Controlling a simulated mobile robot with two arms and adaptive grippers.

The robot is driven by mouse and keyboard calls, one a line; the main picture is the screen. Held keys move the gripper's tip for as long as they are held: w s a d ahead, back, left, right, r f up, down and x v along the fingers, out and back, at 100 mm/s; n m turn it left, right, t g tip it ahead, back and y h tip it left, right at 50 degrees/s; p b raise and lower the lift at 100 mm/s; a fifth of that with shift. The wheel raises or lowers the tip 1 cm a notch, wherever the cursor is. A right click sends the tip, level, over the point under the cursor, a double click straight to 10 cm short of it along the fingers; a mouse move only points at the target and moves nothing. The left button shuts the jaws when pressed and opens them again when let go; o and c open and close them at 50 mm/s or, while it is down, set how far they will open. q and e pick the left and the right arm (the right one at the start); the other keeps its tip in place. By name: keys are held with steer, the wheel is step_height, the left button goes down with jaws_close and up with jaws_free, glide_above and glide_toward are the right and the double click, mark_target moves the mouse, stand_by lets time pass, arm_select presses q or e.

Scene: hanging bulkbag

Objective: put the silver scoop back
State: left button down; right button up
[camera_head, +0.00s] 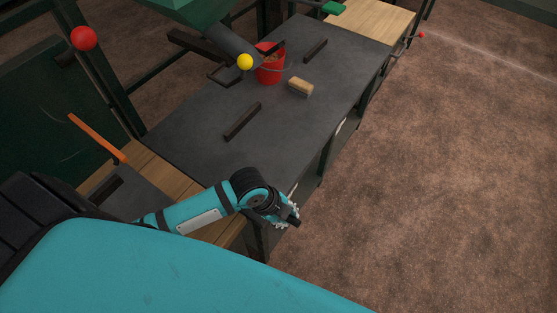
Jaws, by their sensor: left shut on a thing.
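My left gripper (287,214) is in front of the near right edge of the dark grey bench top (195,125), low in the middle of the view. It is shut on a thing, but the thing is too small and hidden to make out. I cannot clearly see a silver scoop anywhere. A red bucket (270,68) stands on the far part of the bench, with brownish stuff visible inside. My right gripper is not in view.
A tan brush or block (300,87) and dark bars (242,121) lie on the bench. A grey spout (228,40) with a yellow ball (245,62) hangs beside the bucket. An orange lever (97,138) stands at left. The brown floor (450,170) at right is clear.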

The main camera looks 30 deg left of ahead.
arm_select(q)
steer(key=w+a+f, duration=0.1)
steer(key=w+f, duration=0.1)
steer(key=w, duration=0.5)
steer(key=w+a+f, duration=0.1)
steer(key=w+f, duration=0.1)
steer(key=w, duration=0.5)
steer(key=shift+f, duration=0.4)
steer(key=c, duration=1.2)
jaws_free()
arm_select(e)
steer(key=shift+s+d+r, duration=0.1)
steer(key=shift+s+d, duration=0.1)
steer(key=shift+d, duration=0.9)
arm_select(q)
steer(key=p+v, duration=0.1)
steer(key=v, duration=1.1)
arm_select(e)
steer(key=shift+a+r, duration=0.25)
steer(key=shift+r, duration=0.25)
